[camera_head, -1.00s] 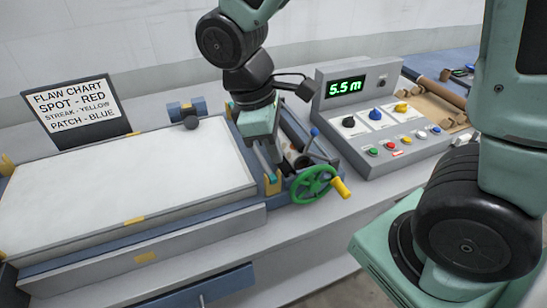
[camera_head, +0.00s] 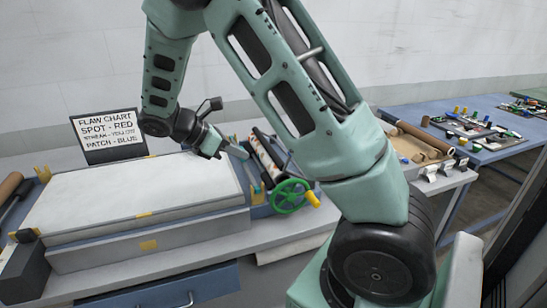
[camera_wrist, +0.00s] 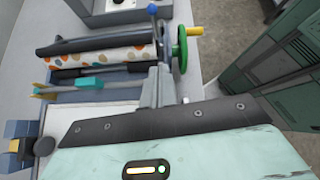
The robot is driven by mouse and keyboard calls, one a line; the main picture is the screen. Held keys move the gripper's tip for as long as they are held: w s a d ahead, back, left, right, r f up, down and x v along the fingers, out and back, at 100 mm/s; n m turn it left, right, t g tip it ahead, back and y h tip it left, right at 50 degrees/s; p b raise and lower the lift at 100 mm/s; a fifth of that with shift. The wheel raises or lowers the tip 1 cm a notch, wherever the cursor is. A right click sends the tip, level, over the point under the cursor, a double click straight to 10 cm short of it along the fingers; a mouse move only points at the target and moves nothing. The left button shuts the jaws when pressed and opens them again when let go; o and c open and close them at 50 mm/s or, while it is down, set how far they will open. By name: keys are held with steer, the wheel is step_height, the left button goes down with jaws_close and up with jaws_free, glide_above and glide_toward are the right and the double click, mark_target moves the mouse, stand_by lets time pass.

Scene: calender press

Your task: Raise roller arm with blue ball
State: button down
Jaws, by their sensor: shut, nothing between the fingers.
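The blue ball (camera_wrist: 153,8) tops a thin grey lever at the upper middle of the wrist view; my arm seems to hide it in the head view. Beside the lever lies a roll of spotted fabric (camera_wrist: 110,60), also visible in the head view (camera_head: 266,153). A green handwheel (camera_head: 290,196) with a yellow handle (camera_head: 312,199) is at the machine's front end; the wheel also shows in the wrist view (camera_wrist: 181,50). My gripper (camera_wrist: 160,78) is shut and empty, below the ball in the wrist view and apart from it.
A white flat bed (camera_head: 140,190) stretches left of the roll. The flaw chart (camera_head: 108,137) stands behind it. My arm covers the control panel in the head view. A blue table (camera_head: 490,150) with parts stands at the back right.

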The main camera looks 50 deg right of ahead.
steer(key=p, duration=0.4)
glide_toward(288, 159)
steer(key=shift+x, duration=3.1)
